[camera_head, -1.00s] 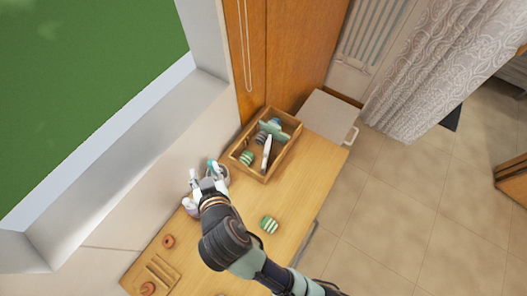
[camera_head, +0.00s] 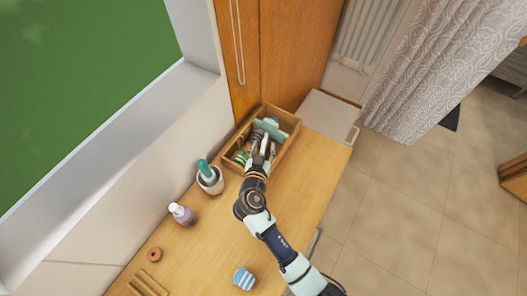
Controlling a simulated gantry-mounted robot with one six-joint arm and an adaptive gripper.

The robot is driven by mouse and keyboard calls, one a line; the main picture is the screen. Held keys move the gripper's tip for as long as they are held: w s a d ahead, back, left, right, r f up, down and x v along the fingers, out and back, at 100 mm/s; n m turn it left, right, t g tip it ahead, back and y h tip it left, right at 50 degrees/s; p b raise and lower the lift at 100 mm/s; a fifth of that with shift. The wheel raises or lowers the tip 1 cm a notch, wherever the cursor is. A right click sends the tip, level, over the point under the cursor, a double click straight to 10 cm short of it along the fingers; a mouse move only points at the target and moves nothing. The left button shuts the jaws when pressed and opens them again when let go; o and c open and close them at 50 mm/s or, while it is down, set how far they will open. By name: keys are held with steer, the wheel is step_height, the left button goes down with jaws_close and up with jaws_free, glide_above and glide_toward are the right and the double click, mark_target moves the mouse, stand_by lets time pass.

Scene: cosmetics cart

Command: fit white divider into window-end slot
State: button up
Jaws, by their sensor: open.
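A wooden tray (camera_head: 289,152) stands at the far end of the table, by the wooden panel. A slim white piece (camera_head: 265,145), which looks like the white divider, shows inside it, partly covered by my gripper. My gripper (camera_head: 260,159) is open and reaches down over the tray's middle at the white piece. I cannot tell whether its fingers touch the piece. A teal piece (camera_head: 270,129) lies across the tray's far part. A green striped jar (camera_head: 242,157) sits at its near left. The slots are too small or hidden to make out.
A white cup (camera_head: 210,181) with a teal item stands left of the tray. A purple-and-white bottle (camera_head: 182,214) is nearer. A blue striped jar (camera_head: 243,278) and an orange-brown ring (camera_head: 154,254) are on the table. The table's right side is clear.

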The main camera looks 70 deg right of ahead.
steer(key=shift+x, duration=0.8)
jaws_close()
